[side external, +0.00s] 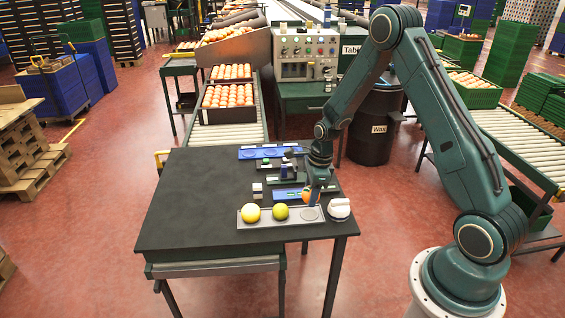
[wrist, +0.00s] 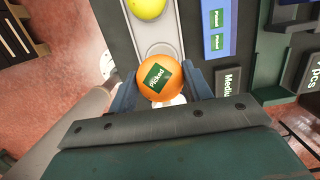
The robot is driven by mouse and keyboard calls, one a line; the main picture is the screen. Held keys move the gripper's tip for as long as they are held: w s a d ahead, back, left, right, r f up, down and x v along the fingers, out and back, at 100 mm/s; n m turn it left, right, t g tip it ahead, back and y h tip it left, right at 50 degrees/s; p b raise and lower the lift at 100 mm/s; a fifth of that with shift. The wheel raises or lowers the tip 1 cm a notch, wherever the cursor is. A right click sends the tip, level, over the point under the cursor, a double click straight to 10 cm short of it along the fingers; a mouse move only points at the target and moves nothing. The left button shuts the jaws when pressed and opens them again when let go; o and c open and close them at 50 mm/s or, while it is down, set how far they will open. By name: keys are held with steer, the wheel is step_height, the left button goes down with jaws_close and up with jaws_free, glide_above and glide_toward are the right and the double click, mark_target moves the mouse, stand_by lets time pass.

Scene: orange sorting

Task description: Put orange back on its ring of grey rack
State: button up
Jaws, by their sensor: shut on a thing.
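The orange (wrist: 155,72) is between the fingers of my gripper (wrist: 160,88) in the wrist view and carries a green label reading "Picked". My gripper is shut on it. In the side view my gripper (side external: 311,194) is low over the right end of the grey rack (side external: 266,222), and the orange (side external: 305,196) partly shows beside it. The rack's right ring (side external: 310,214) looks empty. A yellow fruit (side external: 251,213) sits on the left ring and a yellow-green fruit (side external: 281,212) on the middle one. The exact gap between orange and ring is unclear.
A white rounded object (side external: 340,208) stands just right of the rack. Behind it lie a blue tray (side external: 287,194) and another blue tray (side external: 260,153); the wrist view shows green "Picked" labels (wrist: 217,42). The left side of the dark table (side external: 195,200) is clear.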

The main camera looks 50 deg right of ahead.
mark_target(309, 214)
steer(key=shift+f, duration=0.8)
steer(key=shift+f, duration=1.9)
steer(key=shift+f, duration=0.15)
steer(key=o, duration=1)
steer(key=shift+r, duration=0.2)
steer(key=shift+s+d+r, duration=0.2)
steer(key=shift+r, duration=1.75)
steer(key=shift+s+d+r, duration=0.25)
steer(key=shift+r, duration=1.75)
steer(key=shift+s+d+r, duration=0.2)
steer(key=shift+r, duration=1.75)
